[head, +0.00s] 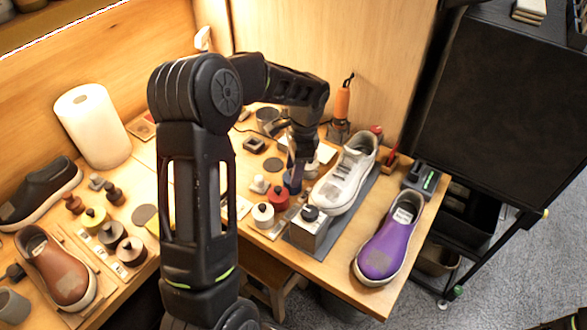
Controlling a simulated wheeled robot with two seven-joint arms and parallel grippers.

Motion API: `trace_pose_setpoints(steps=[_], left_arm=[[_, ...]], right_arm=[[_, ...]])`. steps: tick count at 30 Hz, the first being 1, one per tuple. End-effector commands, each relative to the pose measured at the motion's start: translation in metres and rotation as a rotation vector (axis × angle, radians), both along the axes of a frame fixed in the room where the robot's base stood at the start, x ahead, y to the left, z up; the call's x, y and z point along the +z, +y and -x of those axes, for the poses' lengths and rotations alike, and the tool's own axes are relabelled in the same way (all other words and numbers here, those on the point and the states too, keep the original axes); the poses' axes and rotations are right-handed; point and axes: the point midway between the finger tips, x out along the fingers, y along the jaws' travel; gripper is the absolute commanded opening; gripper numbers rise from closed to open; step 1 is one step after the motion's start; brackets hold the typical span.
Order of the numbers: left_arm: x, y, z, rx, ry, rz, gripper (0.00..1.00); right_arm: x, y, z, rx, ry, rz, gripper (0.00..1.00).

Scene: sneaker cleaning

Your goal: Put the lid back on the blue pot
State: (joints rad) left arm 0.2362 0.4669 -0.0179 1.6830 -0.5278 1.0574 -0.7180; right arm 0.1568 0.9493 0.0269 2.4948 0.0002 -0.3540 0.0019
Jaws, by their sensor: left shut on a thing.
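The blue pot (293,180) stands on the table in the row of small pots, just behind the red pot (278,197). My left gripper (296,166) points down directly over the blue pot. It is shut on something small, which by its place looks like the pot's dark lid. The fingers and wrist hide most of the lid, so I cannot tell whether it touches the rim. My right gripper is not in view.
A white pot (263,214) stands in front of the red one. A white sneaker (346,176) lies close to the right on a grey mat. A purple shoe (386,243) lies near the table's right edge.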

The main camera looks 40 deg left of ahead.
Motion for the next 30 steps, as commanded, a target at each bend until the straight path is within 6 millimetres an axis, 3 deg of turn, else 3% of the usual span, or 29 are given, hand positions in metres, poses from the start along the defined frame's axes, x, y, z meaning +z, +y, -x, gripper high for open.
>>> trace_pose_setpoints(steps=[14,15,24,30], left_arm=[[-0.0003,0.0000,-0.0001,0.000,0.000,0.000,0.10],[-0.0003,0.0000,-0.0001,0.000,0.000,0.000,0.49],[-0.0003,0.0000,-0.0001,0.000,0.000,0.000,0.73],[-0.0003,0.0000,-0.0001,0.000,0.000,0.000,0.76]], right_arm=[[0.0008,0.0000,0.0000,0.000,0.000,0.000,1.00],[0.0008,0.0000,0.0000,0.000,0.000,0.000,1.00],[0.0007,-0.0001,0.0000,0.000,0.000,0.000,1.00],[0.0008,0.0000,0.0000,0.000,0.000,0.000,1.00]])
